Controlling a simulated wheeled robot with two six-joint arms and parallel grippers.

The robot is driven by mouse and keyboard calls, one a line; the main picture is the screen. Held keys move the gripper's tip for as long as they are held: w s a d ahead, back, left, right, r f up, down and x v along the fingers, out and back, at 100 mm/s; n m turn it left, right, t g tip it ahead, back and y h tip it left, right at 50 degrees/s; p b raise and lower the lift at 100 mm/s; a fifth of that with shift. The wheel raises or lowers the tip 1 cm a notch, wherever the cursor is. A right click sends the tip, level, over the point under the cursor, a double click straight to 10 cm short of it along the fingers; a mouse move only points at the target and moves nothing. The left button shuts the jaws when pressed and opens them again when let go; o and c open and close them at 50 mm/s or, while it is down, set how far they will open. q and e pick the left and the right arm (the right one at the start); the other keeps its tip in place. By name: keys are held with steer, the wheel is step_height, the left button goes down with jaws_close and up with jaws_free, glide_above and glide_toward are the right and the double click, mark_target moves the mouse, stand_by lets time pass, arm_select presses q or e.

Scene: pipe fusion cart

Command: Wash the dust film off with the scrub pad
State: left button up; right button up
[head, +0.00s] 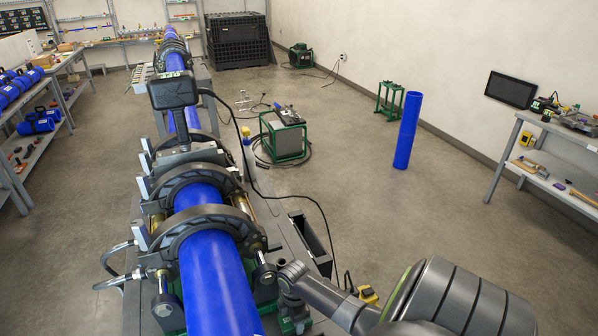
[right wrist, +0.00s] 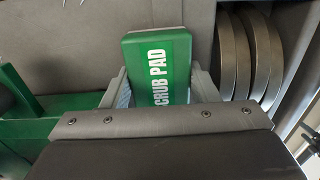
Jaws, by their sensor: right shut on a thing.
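The green scrub pad (right wrist: 157,55), with white lettering, is between the two grey fingers of my right gripper (right wrist: 159,80) in the right wrist view. The gripper is shut on it. In the head view my right arm reaches in from the lower right, beside the cart, and I cannot make out the pad there. A blue pipe (head: 214,285) lies clamped in the dark ring clamps (head: 187,180) of the fusion machine. I cannot make out a dust film on it. My left gripper is not in view.
A green structure (right wrist: 70,120) and metal discs (right wrist: 237,55) flank the pad in the right wrist view. A black cable (head: 262,190) hangs beside the machine. A blue pipe piece (head: 407,130) stands on the floor, with a right workbench (head: 550,150) beyond and open floor between.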

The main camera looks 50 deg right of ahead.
mark_target(275, 332)
steer(key=shift+w+a+f, duration=0.1)
steer(key=shift+w+a, duration=0.35)
steer(key=shift+a, duration=0.45)
steer(key=shift+w+a+r, duration=0.1)
steer(key=shift+w+a, duration=0.4)
steer(key=shift+a, duration=0.45)
steer(key=shift+w+a+f, duration=0.1)
steer(key=shift+w+a, duration=0.35)
steer(key=shift+a, duration=0.45)
steer(key=shift+w+r, duration=0.1)
steer(key=shift+r, duration=2.95)
step_height(275, 332, up, 3)
steer(key=shift+d, duration=0.1)
